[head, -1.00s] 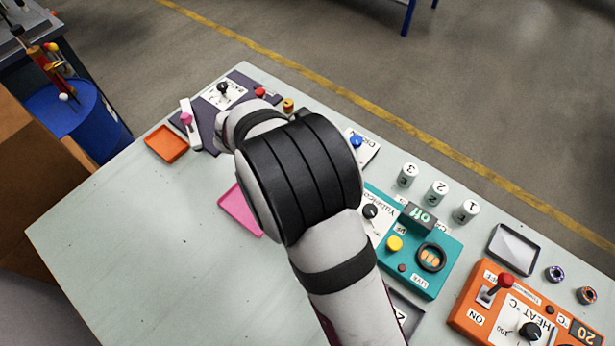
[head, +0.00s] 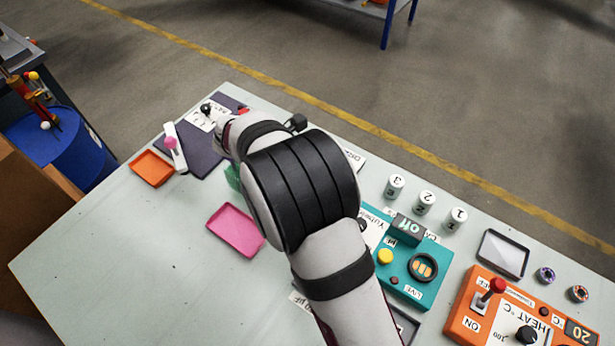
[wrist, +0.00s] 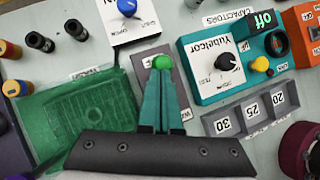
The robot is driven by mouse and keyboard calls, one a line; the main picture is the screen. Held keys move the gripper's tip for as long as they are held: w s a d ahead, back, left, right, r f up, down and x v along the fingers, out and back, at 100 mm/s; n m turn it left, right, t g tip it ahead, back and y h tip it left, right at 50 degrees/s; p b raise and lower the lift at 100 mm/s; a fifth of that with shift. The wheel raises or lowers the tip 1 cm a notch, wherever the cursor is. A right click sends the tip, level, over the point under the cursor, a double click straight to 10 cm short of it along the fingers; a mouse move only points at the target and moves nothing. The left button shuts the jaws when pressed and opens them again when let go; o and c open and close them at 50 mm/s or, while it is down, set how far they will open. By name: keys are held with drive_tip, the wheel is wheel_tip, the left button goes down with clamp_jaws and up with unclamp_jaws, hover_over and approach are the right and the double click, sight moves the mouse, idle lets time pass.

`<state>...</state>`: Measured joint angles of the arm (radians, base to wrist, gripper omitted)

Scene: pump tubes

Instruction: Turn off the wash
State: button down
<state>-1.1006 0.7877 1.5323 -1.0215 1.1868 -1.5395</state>
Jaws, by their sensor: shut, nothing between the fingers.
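In the wrist view my gripper (wrist: 160,80) is shut, its two teal fingers together and nothing held between them. A green ball knob (wrist: 162,62) shows right at the fingertips, over a grey box (wrist: 142,64) that the fingers partly cover. I cannot tell whether the fingers touch the knob. A white label beginning with "W" (wrist: 187,115) shows beside the fingers on this box; the rest of it is unreadable, as is the lever's position. In the head view my arm hides the gripper and this box.
A blue-knob unit (wrist: 127,8) stands beyond, and a teal box (wrist: 235,60) showing "off" to the right. In the head view, a pink tray (head: 235,230) and an orange heat box (head: 500,300) flank my arm. The front-left table is clear.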

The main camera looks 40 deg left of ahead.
drive_tip(key=v, duration=1.3)
drive_tip(key=shift+a, duration=0.35)
